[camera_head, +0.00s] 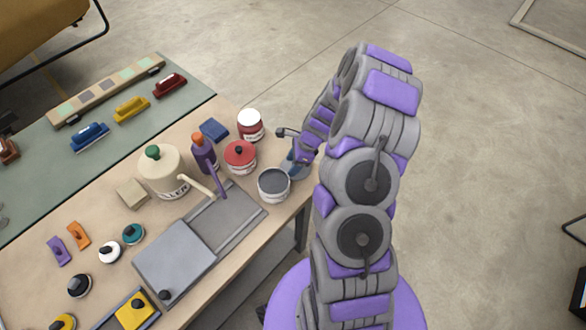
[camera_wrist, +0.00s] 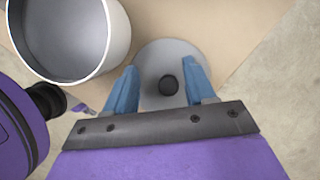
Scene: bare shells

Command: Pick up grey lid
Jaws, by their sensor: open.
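The grey lid (camera_wrist: 158,55) is a flat round disc with a black knob (camera_wrist: 168,85). It lies on the tan tabletop near the edge, centred in the wrist view. My gripper (camera_wrist: 162,80) is open, with one blue finger on each side of the knob and clear gaps between. The fingers overlap the lid's sides in the picture; I cannot tell their height above it. In the head view my gripper (camera_head: 295,166) is at the table's right edge and largely covers the lid.
An open white can (camera_wrist: 70,45) with a grey inside stands close at upper left of the lid; it also shows in the head view (camera_head: 273,185). A red-lidded pot (camera_head: 240,155) and a white-capped red jar (camera_head: 250,125) stand behind. Floor lies beyond the table edge.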

